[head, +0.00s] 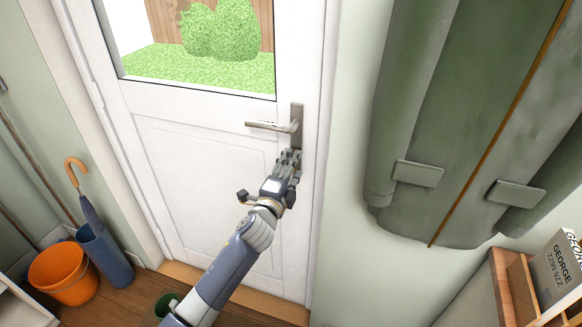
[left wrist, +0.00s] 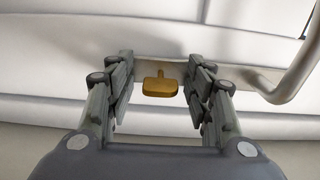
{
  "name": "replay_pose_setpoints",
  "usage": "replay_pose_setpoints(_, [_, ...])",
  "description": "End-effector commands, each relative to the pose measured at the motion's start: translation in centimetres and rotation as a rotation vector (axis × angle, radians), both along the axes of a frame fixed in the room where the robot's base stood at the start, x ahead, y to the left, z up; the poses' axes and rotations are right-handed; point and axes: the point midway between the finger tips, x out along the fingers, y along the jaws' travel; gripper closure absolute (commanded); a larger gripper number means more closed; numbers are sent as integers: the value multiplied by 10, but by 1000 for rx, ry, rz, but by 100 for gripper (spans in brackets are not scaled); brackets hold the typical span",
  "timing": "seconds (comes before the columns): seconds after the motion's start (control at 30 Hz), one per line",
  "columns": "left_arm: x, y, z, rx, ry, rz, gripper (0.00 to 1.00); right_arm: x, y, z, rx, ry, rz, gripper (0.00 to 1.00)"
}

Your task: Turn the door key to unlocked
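The brass door key (left wrist: 160,87) sits in the metal lock plate (left wrist: 150,70) in the left wrist view. Its flat bow lies crosswise in that picture. My left gripper (head: 290,160) is at the lower end of the lock plate (head: 297,112), just below the door handle (head: 272,126). Its fingers are apart in the left wrist view, one on each side of the key, with a gap to the bow on both sides. The gripper hides the key in the head view. My right gripper is not in view.
The white door (head: 205,165) has a window onto a garden. A green coat (head: 440,110) hangs to the right of the door. An orange bucket (head: 65,275) and a blue umbrella stand (head: 104,258) are at lower left. A wooden shelf (head: 503,270) holds a box at lower right.

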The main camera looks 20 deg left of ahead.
Motion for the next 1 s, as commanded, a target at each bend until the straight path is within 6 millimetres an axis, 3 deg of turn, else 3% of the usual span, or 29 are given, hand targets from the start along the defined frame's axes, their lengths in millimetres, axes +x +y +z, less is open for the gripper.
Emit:
replay_pose_setpoints(0.27, [-7, 0, 0, 1, -1, -1, 52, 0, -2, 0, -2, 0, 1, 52])
replay_pose_setpoints(0.7, [-89, 3, -1, 0, 2, 0, 52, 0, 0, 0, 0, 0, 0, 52])
replay_pose_setpoints(1.0, [-118, 4, 0, 0, 0, 0, 52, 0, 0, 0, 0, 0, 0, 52])
